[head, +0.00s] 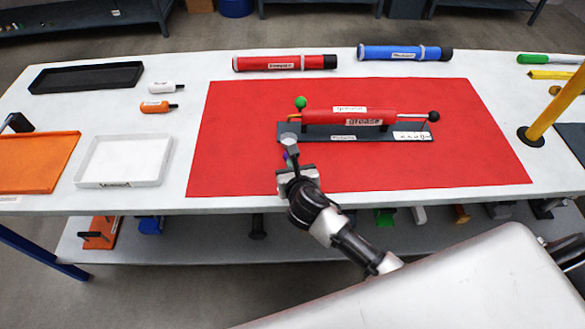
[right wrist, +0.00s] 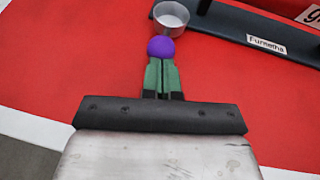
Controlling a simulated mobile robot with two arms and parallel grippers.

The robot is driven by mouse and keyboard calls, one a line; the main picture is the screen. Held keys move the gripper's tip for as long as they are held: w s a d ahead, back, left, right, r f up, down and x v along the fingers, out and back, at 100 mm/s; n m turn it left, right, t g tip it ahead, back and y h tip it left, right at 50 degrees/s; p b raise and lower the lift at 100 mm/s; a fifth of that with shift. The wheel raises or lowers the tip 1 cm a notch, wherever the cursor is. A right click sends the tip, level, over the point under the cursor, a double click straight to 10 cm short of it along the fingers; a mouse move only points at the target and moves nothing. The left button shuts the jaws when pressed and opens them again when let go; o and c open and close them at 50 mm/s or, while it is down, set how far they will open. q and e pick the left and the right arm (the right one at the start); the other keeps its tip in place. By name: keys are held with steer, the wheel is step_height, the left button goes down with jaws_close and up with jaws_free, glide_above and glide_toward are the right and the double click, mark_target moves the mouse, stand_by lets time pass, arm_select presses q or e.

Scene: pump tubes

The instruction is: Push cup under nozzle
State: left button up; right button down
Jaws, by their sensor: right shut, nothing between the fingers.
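A small grey metal cup (head: 289,139) is at the left end of the dark base of the red grease pump (head: 350,115). It also shows at the top of the right wrist view (right wrist: 171,20). The pump has a green ball on its left end and a black knob on its right. I cannot make out the nozzle clearly. My right gripper (head: 291,160) is shut and empty, just on the near side of the cup. A purple ball (right wrist: 161,48) shows at its green fingertips, close to the cup; whether they touch is unclear. My left gripper is out of view.
The pump stands on a red mat (head: 240,160) on a white table. A white tray (head: 125,160), an orange tray (head: 35,165) and a black tray (head: 85,78) lie left. Red (head: 285,63) and blue (head: 400,53) tubes lie behind. A yellow post (head: 556,108) stands right.

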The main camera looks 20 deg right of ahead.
steer(key=w, duration=0.1)
steer(key=w+d, duration=0.1)
steer(key=w, duration=0.1)
steer(key=w+p, duration=0.1)
steer(key=w, duration=0.1)
steer(key=shift+d, duration=0.4)
steer(key=v, duration=1)
steer(key=shift+s+a+r+p, duration=0.15)
steer(key=shift+s+r+p, duration=0.1)
steer(key=shift+s+p, duration=0.1)
